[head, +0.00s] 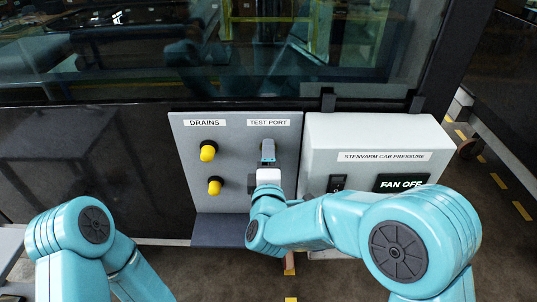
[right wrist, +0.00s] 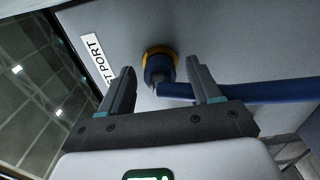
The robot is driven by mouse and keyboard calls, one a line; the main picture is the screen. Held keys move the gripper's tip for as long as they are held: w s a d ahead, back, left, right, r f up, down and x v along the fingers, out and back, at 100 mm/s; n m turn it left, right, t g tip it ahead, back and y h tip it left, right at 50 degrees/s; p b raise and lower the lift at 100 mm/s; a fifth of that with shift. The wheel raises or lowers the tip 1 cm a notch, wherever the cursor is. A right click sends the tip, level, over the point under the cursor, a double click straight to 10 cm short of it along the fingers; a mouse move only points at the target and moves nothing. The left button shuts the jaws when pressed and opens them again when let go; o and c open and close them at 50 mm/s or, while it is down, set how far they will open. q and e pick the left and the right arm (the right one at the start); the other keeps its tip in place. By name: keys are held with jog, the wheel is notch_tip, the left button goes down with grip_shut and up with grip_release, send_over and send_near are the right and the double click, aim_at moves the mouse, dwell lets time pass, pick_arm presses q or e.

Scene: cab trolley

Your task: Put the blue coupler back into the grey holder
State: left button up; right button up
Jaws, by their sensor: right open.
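The blue coupler (right wrist: 157,65) is at the panel under the TEST PORT label in the right wrist view, with a yellow ring around its panel end and a blue hose (right wrist: 235,92) running off to the right. My right gripper (right wrist: 163,84) is open, with one finger on each side of the coupler and visible gaps to both. In the head view my right gripper (head: 267,152) is in front of the test port and hides the coupler. I cannot make out the grey holder in either view. My left gripper is out of view; only my left arm shows.
The grey panel (head: 222,136) carries two yellow drain knobs (head: 208,151) left of my right gripper. A dark ledge (head: 218,230) juts out below. The cab pressure box (head: 380,150), with a switch and a FAN OFF display (head: 402,183), stands close on the right.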

grip_shut()
jog(key=shift+s, duration=0.1)
jog(key=shift+s, duration=0.1)
jog(key=shift+s+b, duration=0.3)
jog(key=shift+s, duration=2.55)
